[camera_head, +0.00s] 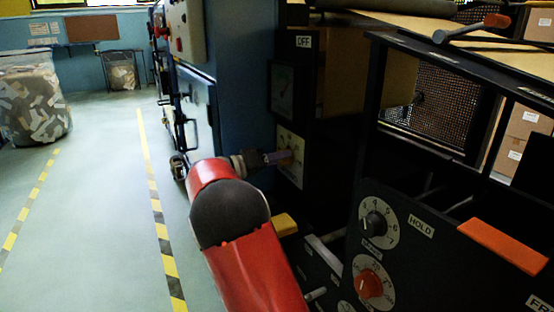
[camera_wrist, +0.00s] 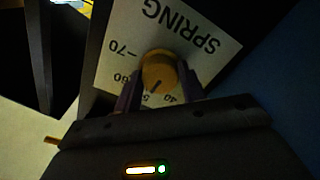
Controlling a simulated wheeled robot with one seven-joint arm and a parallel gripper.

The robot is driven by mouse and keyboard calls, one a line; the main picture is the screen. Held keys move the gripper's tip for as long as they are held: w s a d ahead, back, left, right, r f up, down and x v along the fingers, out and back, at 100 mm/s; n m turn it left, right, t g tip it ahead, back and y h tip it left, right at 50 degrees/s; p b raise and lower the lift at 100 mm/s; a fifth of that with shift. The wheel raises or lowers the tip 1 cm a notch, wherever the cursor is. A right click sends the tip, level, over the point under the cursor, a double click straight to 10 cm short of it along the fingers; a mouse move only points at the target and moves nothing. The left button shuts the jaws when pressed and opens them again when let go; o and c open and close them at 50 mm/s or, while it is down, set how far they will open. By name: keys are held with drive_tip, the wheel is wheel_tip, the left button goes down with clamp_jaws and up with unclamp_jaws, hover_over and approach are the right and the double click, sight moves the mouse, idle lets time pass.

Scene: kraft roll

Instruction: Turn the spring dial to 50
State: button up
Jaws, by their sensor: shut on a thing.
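The spring dial is a yellow-brown round knob (camera_wrist: 158,70) on a white plate (camera_wrist: 205,30) marked SPRING, upside down in the wrist view. My gripper (camera_wrist: 160,80) is shut on the knob, one purple finger on each side. The knob's dark pointer line faces the lower edge, towards the marks near 50. The 70 and 60 marks show at left; the 50 and 40 marks are partly hidden by my gripper. In the head view, my gripper (camera_head: 274,157) reaches the pale dial plate (camera_head: 291,173) on the dark machine.
A gauge (camera_head: 283,92) sits above the dial plate. A HOLD panel with a black knob (camera_head: 374,224) and a red knob (camera_head: 369,284) is at lower right. An orange bar (camera_head: 502,246) lies beside it. The floor at left is open, with a scrap bin (camera_head: 34,105).

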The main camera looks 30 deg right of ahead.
drive_tip(key=shift+d+n, duration=0.1)
drive_tip(key=shift+n, duration=0.3)
drive_tip(key=shift+r, duration=0.1)
drive_tip(key=o, duration=1)
drive_tip(key=shift+c, duration=0.2)
drive_tip(key=a, duration=0.7)
drive_tip(key=shift+a, duration=0.4)
drive_tip(key=shift+s, duration=0.1)
